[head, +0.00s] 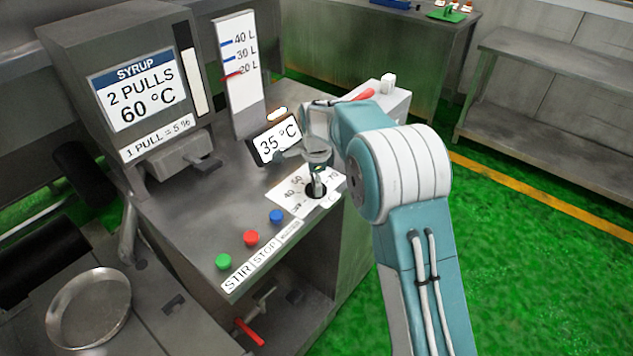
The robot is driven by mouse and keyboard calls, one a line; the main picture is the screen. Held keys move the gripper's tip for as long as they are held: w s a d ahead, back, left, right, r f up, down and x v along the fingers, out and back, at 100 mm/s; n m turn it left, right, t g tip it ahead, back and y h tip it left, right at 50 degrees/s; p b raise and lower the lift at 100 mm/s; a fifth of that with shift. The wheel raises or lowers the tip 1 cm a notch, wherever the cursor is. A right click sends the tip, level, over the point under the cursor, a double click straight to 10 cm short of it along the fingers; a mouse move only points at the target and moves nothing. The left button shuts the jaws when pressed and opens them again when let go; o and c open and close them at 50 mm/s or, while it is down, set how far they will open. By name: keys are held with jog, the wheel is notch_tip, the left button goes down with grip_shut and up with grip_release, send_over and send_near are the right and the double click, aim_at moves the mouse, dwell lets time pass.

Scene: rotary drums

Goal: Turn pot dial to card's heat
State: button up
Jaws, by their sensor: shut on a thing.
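The dial's white scale plate (290,203) lies on the metal counter, with printed numbers such as 40, 50 and 70 showing. The dark dial (316,192) sits on this plate, partly covered by my gripper. My gripper (318,180) points down from above and is shut on the dial. The dial's exact pointer direction is hidden. The card (135,90) on the machine at left reads "SYRUP, 2 PULLS, 60 °C", with "1 PULL = 5 %" below it. A small display (277,141) behind the dial reads 35 °C.
Green, red and blue buttons (251,238) line the counter's front left, above STIR and STOP labels. A level gauge (239,72) stands behind. A red lever (362,95) is behind my arm. A round metal pan (88,309) is at lower left. Green floor is open at right.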

aim_at(313, 180)
jog(key=shift+a+m, duration=0.1)
jog(key=shift+m, duration=0.2)
jog(key=o, duration=0.8)
jog(key=shift+a, duration=0.15)
jog(key=shift+r, duration=0.45)
notch_tip(313, 180, up, 11)
jog(key=shift+a+f, duration=0.1)
